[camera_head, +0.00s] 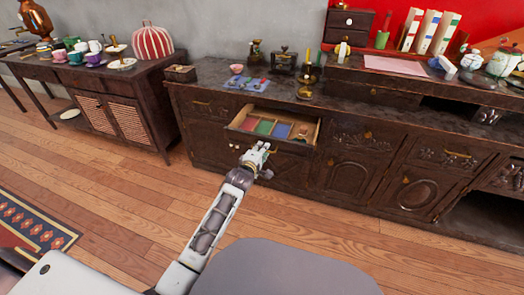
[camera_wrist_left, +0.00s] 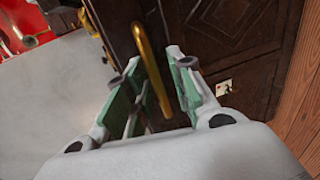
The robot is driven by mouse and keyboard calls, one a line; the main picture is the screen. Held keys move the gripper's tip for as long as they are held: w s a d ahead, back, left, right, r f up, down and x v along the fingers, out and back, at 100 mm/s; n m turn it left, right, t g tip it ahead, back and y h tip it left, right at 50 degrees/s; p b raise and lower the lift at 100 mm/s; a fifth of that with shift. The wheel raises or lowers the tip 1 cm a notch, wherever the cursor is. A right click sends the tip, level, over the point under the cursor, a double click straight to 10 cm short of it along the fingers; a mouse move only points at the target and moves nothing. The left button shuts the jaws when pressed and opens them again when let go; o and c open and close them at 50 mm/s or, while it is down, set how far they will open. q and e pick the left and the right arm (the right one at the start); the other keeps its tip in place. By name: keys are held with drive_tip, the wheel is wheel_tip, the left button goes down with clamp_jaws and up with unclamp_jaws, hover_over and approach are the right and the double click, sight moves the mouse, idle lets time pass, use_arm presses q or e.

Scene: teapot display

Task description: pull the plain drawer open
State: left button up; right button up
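A drawer (camera_head: 246,124) of the long dark cabinet stands partly open, with green, red and blue sections inside. I cannot tell for certain that it is the plain drawer. My left gripper (camera_head: 258,148) is just in front of the drawer's front and hides part of it. In the left wrist view a curved brass handle (camera_wrist_left: 151,68) passes between the two fingers of my left gripper (camera_wrist_left: 158,66). The fingers are apart, with gaps beside the handle. My right gripper is out of view.
The cabinet top (camera_head: 215,70) holds a pink bowl (camera_head: 237,69), blue cards and dark metal items. A side table (camera_head: 40,70) with cups and a striped cover (camera_head: 152,42) stands at the left. Wooden floor (camera_head: 130,220) in front is clear, with a rug (camera_head: 35,225) at the left.

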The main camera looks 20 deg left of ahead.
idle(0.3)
use_arm(q)
drive_tip(key=shift+r, duration=0.1)
drive_tip(key=v, duration=1.2)
idle(0.6)
idle(0.5)
